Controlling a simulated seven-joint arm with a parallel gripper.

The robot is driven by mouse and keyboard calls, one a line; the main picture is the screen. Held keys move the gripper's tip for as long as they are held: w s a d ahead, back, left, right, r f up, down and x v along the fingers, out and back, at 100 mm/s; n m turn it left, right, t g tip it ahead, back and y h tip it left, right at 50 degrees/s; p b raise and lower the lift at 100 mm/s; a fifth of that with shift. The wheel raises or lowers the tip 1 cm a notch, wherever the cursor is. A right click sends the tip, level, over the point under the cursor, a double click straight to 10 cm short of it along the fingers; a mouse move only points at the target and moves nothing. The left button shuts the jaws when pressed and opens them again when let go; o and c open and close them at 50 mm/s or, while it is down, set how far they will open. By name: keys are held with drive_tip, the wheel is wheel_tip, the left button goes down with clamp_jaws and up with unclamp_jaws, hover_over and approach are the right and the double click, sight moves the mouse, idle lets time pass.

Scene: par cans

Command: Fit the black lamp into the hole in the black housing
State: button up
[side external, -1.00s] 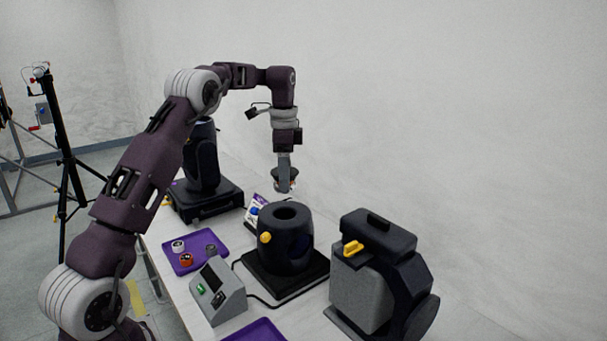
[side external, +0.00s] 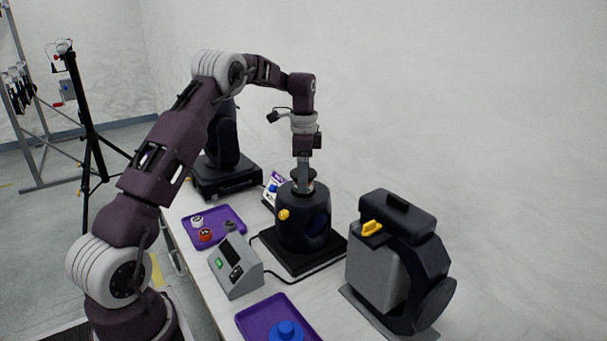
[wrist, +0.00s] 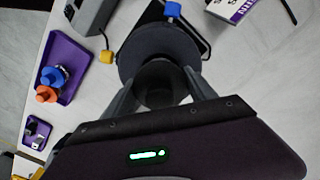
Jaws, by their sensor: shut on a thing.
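The black housing (side external: 303,218) is a rounded drum with a yellow knob, standing on a black base. It also shows in the wrist view (wrist: 140,62). My gripper (side external: 303,185) points straight down over the housing's top. In the wrist view its two fingers (wrist: 163,95) are shut on the black lamp (wrist: 160,78), a dark round piece. The lamp is at the top opening of the housing. The fingers and lamp hide the hole, so I cannot tell how deep the lamp sits.
A purple tray (side external: 188,218) with several small lamps is left of the housing. A grey control box (side external: 236,268) stands in front of it. A second purple tray (side external: 255,322) holds a blue piece (side external: 286,331). A large grey-and-black fixture (side external: 395,265) stands at right, a dark fixture (side external: 226,180) behind.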

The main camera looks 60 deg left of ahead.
drive_tip(key=shift+f, duration=0.95)
idle(0.3)
drive_tip(key=o, duration=1.7)
drive_tip(key=r, duration=0.8)
drive_tip(key=shift+d, duration=0.35)
drive_tip(key=s+d+r+n+t, duration=0.25)
drive_tip(key=s+d+r, duration=0.55)
drive_tip(key=d+r, duration=0.4)
drive_tip(key=s+d+n+t, duration=0.1)
drive_tip(key=s+d+n, duration=0.1)
drive_tip(key=s+d, duration=0.75)
drive_tip(key=s+d+f+n, duration=0.1)
drive_tip(key=s, duration=0.3)
drive_tip(key=s+d+f+n+t, duration=0.1)
drive_tip(key=s+f, duration=0.1)
drive_tip(key=s, duration=0.3)
drive_tip(key=s+d+f+n+t, duration=0.1)
drive_tip(key=s+f, duration=0.1)
drive_tip(key=s, duration=0.3)
drive_tip(key=shift+d, duration=0.25)
drive_tip(key=shift+w, duration=0.1)
